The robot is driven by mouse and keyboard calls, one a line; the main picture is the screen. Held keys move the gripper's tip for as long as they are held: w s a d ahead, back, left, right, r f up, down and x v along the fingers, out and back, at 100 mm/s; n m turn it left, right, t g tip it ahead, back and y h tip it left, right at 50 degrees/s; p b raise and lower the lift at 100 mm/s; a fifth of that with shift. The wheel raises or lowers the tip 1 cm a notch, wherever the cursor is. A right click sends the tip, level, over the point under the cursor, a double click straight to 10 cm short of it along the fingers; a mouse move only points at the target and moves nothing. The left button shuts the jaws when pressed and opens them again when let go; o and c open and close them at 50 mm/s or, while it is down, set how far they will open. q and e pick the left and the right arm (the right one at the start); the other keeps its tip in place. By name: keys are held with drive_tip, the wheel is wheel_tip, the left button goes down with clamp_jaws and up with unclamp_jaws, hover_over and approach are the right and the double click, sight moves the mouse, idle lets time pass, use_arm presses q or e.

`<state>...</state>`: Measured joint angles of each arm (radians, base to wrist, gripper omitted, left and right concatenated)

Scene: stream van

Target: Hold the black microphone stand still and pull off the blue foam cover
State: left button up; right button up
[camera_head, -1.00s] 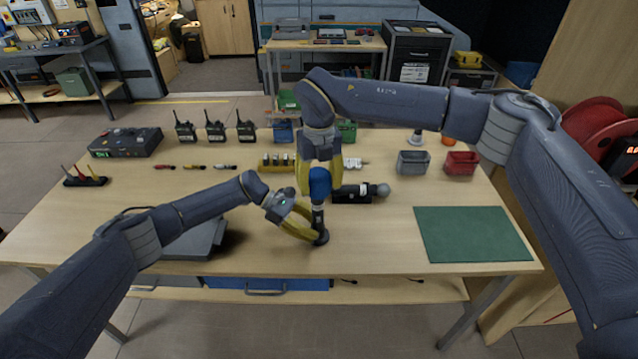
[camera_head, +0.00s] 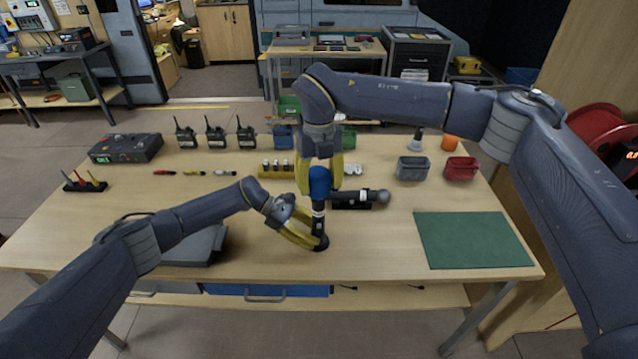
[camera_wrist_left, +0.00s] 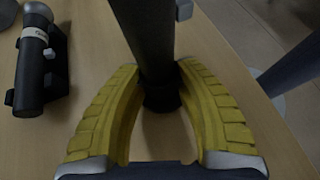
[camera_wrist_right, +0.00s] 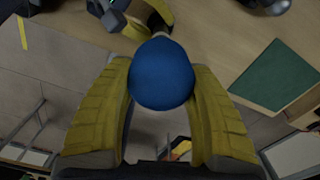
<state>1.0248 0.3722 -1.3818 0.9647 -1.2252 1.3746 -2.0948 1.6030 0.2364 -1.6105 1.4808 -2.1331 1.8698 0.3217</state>
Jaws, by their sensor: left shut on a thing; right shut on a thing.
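The black microphone stand (camera_head: 318,222) stands upright near the front middle of the table, with the blue foam cover (camera_head: 320,181) on its top. My left gripper (camera_head: 314,240) is shut on the stand low down, near its base; the left wrist view shows both yellow fingers around the dark shaft (camera_wrist_left: 150,50). My right gripper (camera_head: 320,172) comes from above and is shut on the blue foam cover. In the right wrist view the cover (camera_wrist_right: 162,75) is a blue ball between the fingers. The right arm partly hides the cover's top in the head view.
A second black microphone (camera_head: 355,199) with a grey head lies just right of the stand. A green mat (camera_head: 472,240) lies at the right. Grey (camera_head: 412,168) and red (camera_head: 460,168) bins and several radios (camera_head: 215,135) stand farther back.

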use_arm(q)
drive_tip(key=shift+s+a+f, duration=0.15)
drive_tip(key=shift+s+f, duration=0.05)
drive_tip(key=shift+f, duration=0.3)
use_arm(e)
drive_tip(key=shift+r, duration=2.8)
use_arm(q)
drive_tip(key=o, duration=0.9)
drive_tip(key=shift+w, duration=0.1)
drive_tip(key=shift+r, duration=0.25)
